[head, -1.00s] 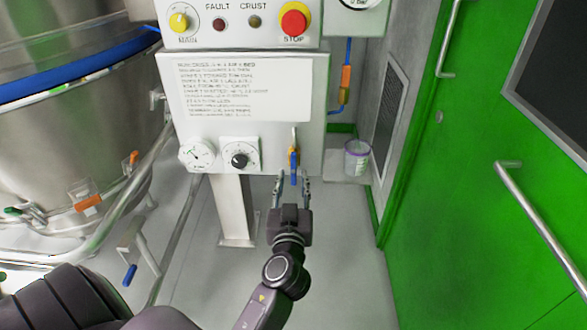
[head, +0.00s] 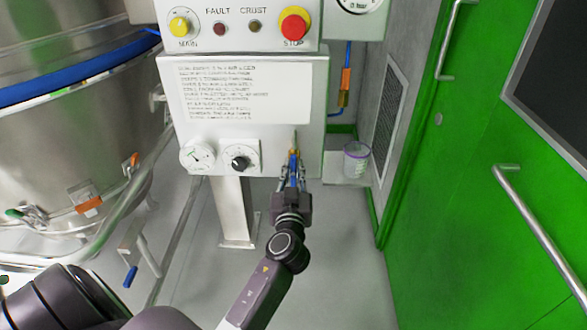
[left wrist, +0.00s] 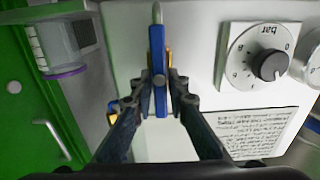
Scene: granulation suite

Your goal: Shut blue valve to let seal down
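The blue valve handle (head: 293,163) hangs straight down below the white control box's lower right, in line with a short metal stem and a brass body. It shows large in the left wrist view (left wrist: 159,70), upright there. My left gripper (head: 292,180) reaches up to it from below. In the left wrist view its fingertips (left wrist: 159,88) are at either side of the blue handle, closed in on it and seemingly touching both edges. Part of the valve's brass body is hidden behind the handle and fingers. My right gripper is not in view.
The control box (head: 312,100) carries a pressure gauge (head: 197,156), a black regulator knob (head: 240,161) and a red stop button (head: 294,24). A clear cup (head: 356,160) stands right of the valve. A steel vessel (head: 80,140) is at left, a green door (head: 450,190) at right.

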